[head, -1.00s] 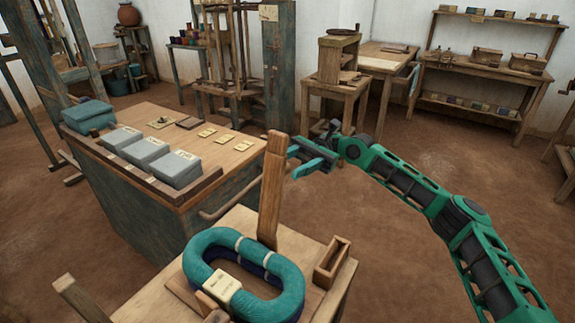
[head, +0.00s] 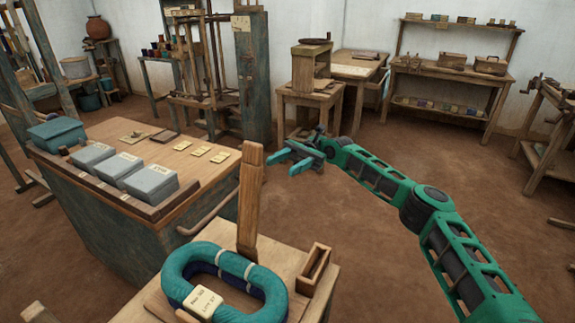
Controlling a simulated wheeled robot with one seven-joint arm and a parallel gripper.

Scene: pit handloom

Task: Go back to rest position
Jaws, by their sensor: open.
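My gripper (head: 283,162) is open and empty. It hangs in the air over the brown floor, to the right of the wooden post (head: 249,200) and beyond the near wooden table (head: 262,307). My green arm reaches to it from the lower right. A teal yarn hank (head: 262,275) with a pale label (head: 201,302) lies around its holder on the near table, well apart from the gripper.
A small open wooden box (head: 314,270) sits on the near table. Shelves (head: 450,75) stand at the back right. Open floor (head: 460,190) lies at right.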

